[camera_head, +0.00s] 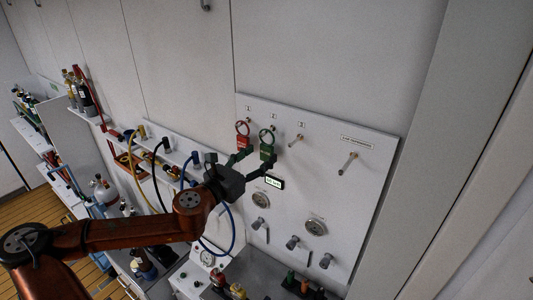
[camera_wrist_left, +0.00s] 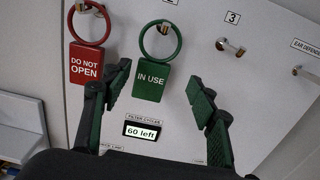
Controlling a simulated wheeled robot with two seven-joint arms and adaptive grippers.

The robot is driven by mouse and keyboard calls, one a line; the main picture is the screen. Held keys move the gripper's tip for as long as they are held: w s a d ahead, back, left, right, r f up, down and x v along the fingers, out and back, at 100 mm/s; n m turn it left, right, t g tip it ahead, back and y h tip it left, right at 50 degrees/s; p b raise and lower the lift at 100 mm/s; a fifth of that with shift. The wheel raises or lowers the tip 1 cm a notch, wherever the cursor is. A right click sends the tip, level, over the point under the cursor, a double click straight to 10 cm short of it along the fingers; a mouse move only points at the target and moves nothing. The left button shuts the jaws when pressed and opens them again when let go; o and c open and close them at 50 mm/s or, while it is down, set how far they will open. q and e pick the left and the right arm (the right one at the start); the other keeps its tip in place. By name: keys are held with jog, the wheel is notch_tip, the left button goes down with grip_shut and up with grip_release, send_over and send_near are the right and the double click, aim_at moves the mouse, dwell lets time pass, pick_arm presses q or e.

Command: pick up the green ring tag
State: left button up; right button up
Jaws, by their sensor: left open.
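The green ring tag (camera_wrist_left: 150,82), marked "IN USE", hangs by its ring from a peg on the white panel. It also shows in the head view (camera_head: 266,150). A red ring tag (camera_wrist_left: 86,66), marked "DO NOT OPEN", hangs on the peg to its left. My left gripper (camera_wrist_left: 163,92) is open in front of the panel. In the left wrist view its two fingers stand apart, one to each side of the green tag's lower part, and it holds nothing. In the head view the gripper (camera_head: 251,157) overlaps the lower edges of the tags. My right gripper is not in view.
An empty peg marked 3 (camera_wrist_left: 232,46) sticks out to the right of the green tag. A display reading "60 left" (camera_wrist_left: 142,131) sits below it. Shelves with cables and bottles (camera_head: 85,95) stand at left.

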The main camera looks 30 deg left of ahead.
aim_at(265, 148)
pick_arm(q)
jog(key=shift+w+a+r, duration=0.1)
jog(key=shift+w+a, duration=0.05)
jog(key=shift+w, duration=0.8)
jog(key=shift+w+a+p, duration=0.15)
jog(key=shift+w+p, duration=0.6)
jog(key=shift+w, duration=0.45)
jog(key=shift+w+f, duration=0.2)
jog(key=shift+w, duration=0.5)
jog(key=c, duration=1.1)
jog(key=shift+r, duration=0.1)
